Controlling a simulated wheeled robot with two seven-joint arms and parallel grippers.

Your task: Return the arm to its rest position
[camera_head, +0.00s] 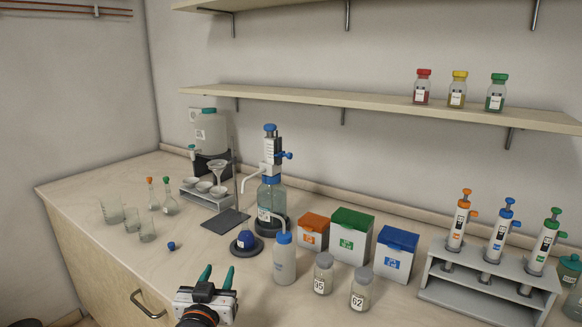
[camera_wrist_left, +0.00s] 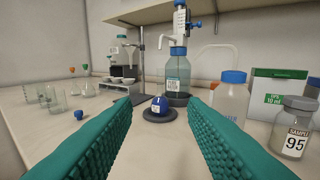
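My left gripper (camera_head: 217,276) is at the bottom of the head view, over the front edge of the bench. Its two teal fingers are apart, with nothing between them. The vessel stands farther back on a dark round base, clear of the fingers. It also shows in the head view (camera_head: 245,238). My right gripper is in neither view.
A white wash bottle (camera_head: 284,262) and sample jars (camera_head: 323,276) stand right of my left gripper. A small blue cap (camera_head: 171,246) and glass beakers (camera_head: 112,211) are to the left. A pipette rack (camera_head: 485,283) stands at right. The front-left bench is clear.

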